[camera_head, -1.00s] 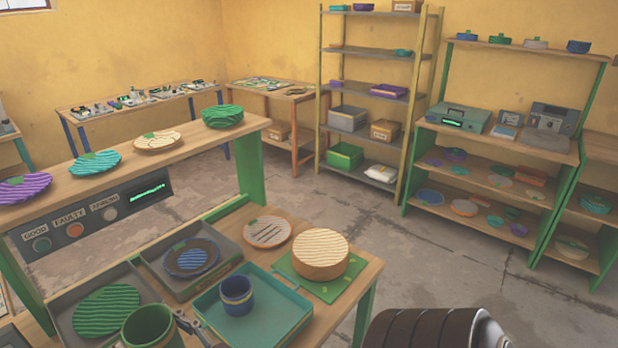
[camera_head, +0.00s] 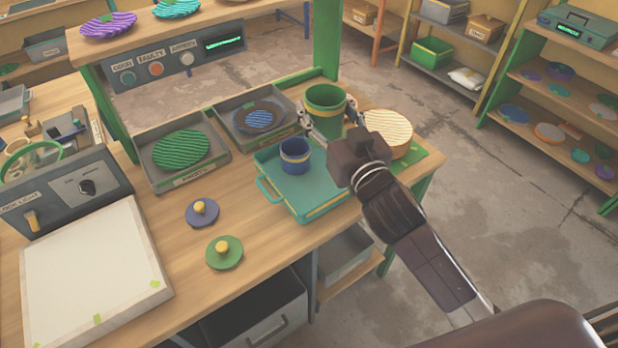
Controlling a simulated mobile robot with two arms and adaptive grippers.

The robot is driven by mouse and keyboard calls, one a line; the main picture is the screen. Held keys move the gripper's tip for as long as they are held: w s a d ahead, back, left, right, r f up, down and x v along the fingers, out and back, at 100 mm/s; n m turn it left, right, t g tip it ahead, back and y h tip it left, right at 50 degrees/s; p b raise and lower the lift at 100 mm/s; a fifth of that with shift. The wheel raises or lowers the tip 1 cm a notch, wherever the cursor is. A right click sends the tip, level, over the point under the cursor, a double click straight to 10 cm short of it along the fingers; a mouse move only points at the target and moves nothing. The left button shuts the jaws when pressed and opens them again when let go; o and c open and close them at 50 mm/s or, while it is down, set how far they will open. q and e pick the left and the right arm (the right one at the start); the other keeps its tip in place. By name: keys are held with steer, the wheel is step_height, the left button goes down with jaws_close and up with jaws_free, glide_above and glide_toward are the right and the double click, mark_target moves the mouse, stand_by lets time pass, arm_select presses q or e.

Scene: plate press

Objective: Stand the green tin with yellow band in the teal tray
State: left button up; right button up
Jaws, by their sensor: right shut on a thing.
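The green tin with yellow band (camera_head: 325,98) is upright in my right gripper (camera_head: 328,122), whose fingers are shut on it from both sides. The tin shows at the far edge of the teal tray (camera_head: 305,205). My gripper hides part of the tray's far right side and the tin's base, so I cannot tell its height above the surface. My left gripper is not in view.
Grey trays holding a green plate (camera_head: 181,150) and a dark blue plate (camera_head: 258,119) lie left and behind. A cream round stack (camera_head: 389,134) sits close right of the tin. Blue (camera_head: 202,213) and green (camera_head: 224,253) knobbed lids lie at the front left.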

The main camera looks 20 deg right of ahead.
steer(key=shift+w+a+r, duration=0.1)
steer(key=shift+w+r, duration=0.15)
steer(key=shift+w, duration=0.1)
steer(key=shift+w+f, duration=0.15)
steer(key=shift+f, duration=0.05)
step_height(320, 180, down, 15)
steer(key=b, duration=0.3)
glide_above(319, 190)
steer(key=shift+f, duration=2.15)
steer(key=shift+f, duration=0.1)
steer(key=shift+f, duration=0.15)
steer(key=o, duration=1.2)
